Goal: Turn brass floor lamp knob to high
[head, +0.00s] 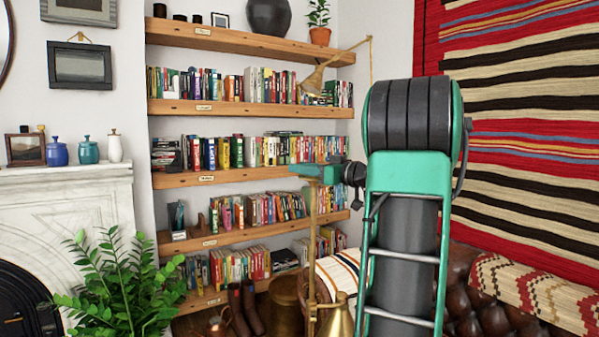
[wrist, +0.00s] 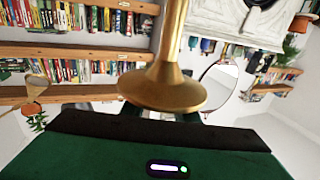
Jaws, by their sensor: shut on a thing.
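The brass floor lamp stands left of my arm in the head view, with a thin upright pole (head: 312,225), an upper cone shade (head: 316,80) and a lower brass shade (head: 340,320). My gripper (head: 312,173) is at the pole, around mid-height, shut on a brass part of the lamp. In the wrist view a flared brass piece (wrist: 165,88) of the lamp stands right in front of the green gripper body. The fingertips are mostly hidden behind it. I cannot make out the knob as a separate part or read its setting.
Wooden bookshelves (head: 252,178) full of books are behind the lamp. A leafy plant (head: 120,290) is at lower left, before the white fireplace (head: 65,200). A brown leather sofa (head: 480,310) is at right, below a striped wall hanging (head: 520,130).

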